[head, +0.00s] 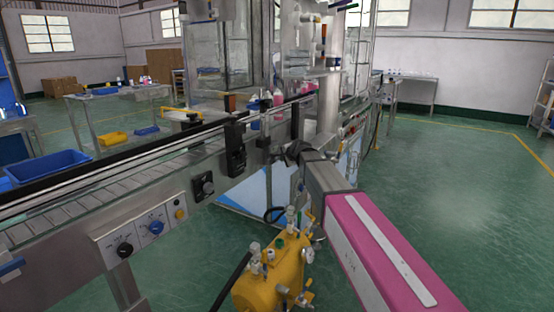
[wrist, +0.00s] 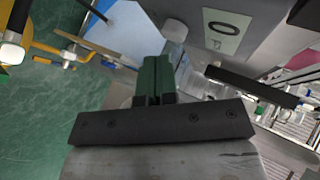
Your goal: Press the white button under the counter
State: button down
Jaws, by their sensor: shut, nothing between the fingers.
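My gripper (head: 296,150) is at the end of my outstretched arm, by the side of the metal machine in the head view. In the wrist view my gripper (wrist: 157,62) has its two green fingers together, with nothing between them. The counter (wrist: 222,30), a pale panel with a dark 0, is on a grey metal face beyond the fingertips, to the upper right. A rounded whitish shape (wrist: 174,31), which looks like the white button, is left of the counter and just beyond the fingertips. A gap or contact there cannot be told. I cannot make out counter or button in the head view.
A conveyor (head: 120,185) with knobs on its front runs along the left. A yellow tank (head: 270,275) with valves stands on the floor below my arm, and yellow fittings (wrist: 60,52) show in the wrist view. Open green floor (head: 460,210) lies to the right.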

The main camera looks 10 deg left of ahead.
jog(key=shift+s+d, duration=0.1)
jog(key=shift+d, duration=0.1)
jog(key=d, duration=0.1)
jog(key=s+d, duration=0.1)
jog(key=d, duration=0.1)
jog(key=s+d, duration=0.1)
jog(key=shift+d, duration=0.3)
dwell(0.4)
dwell(0.4)
